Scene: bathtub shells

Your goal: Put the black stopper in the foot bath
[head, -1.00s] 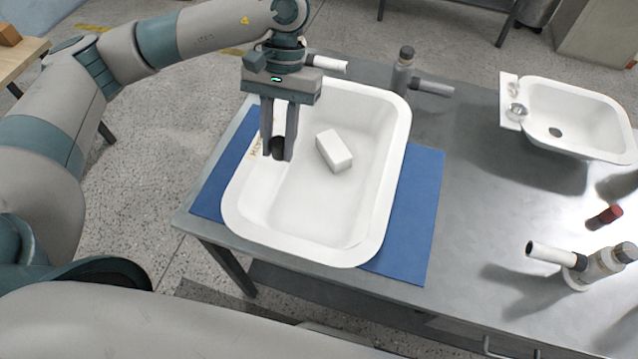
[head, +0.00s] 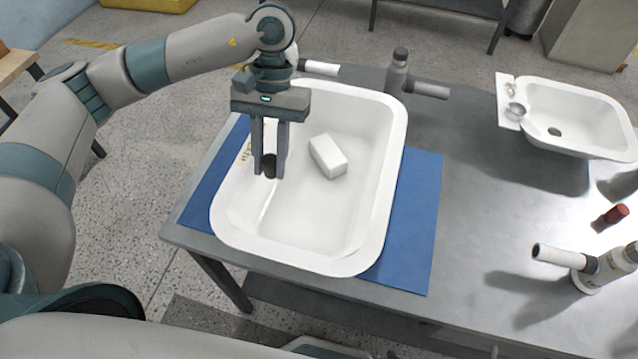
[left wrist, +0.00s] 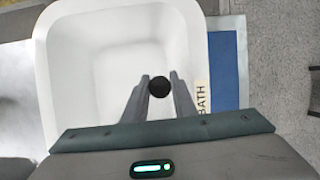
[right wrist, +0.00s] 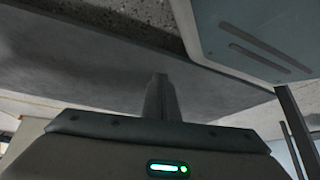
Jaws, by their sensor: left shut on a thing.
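The white foot bath (head: 372,200) is a large rectangular basin lying on a blue mat on the metal table. Its label, partly readable as "BATH" (left wrist: 202,98), is on the left side in the head view. My left gripper (head: 268,172) points down over the left part of the basin. It is shut on the black stopper (head: 269,163), which sits between its fingertips inside the basin's outline. The stopper also shows as a dark round thing in the left wrist view (left wrist: 159,87). Its height above the basin floor is hard to tell. My right gripper (right wrist: 160,97) looks shut and empty.
A white block (head: 328,157) lies in the basin, right of the gripper. The blue mat (head: 415,220) shows on both sides. A grey tap (head: 400,75) stands behind. A small white sink (head: 580,110), a red cylinder (head: 610,216) and another tap (head: 590,270) are right.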

